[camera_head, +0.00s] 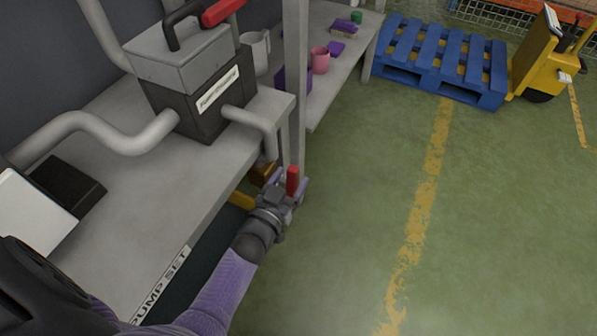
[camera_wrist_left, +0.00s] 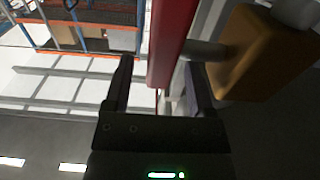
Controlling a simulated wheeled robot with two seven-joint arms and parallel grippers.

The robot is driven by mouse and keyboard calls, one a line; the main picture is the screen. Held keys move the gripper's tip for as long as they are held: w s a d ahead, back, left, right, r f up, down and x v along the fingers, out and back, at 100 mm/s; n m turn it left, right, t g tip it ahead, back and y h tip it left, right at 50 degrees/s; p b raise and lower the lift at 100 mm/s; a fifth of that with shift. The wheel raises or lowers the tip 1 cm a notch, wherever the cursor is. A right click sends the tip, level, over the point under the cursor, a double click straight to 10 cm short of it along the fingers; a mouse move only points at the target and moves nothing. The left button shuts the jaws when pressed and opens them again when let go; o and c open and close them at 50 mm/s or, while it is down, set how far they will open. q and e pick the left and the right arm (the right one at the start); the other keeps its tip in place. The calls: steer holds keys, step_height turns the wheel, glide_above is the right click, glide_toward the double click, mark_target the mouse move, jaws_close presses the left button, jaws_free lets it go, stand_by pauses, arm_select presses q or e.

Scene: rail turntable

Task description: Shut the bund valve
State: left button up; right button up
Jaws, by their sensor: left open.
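The bund valve has a brass-coloured body (camera_head: 264,172) under the right end of the pump bench, and a red lever (camera_head: 292,181). In the left wrist view the red lever (camera_wrist_left: 172,42) runs down between my fingers, with the brass body (camera_wrist_left: 262,52) at right, joined by a grey stem. My left gripper (camera_head: 284,190) is at the lever, its fingers open on either side of it. In the left wrist view the left finger of the gripper (camera_wrist_left: 158,85) stands apart from the lever; contact at the right finger is unclear. My right gripper is not in view.
The grey bench (camera_head: 120,225), labelled PUMP SET, carries a dark pump box (camera_head: 195,95) with pipes. A bench post (camera_head: 296,75) stands just behind the valve. A blue pallet (camera_head: 440,60) and yellow pallet truck (camera_head: 545,60) stand at back right. The green floor at right is clear.

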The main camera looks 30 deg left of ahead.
arm_select(q)
steer(key=shift+w+f+b, duration=0.15)
steer(key=shift+w+b, duration=0.2)
steer(key=shift+w, duration=0.9)
steer(key=shift+w+a, duration=0.1)
steer(key=shift+w, duration=0.1)
jaws_close()
steer(key=shift+r, duration=0.2)
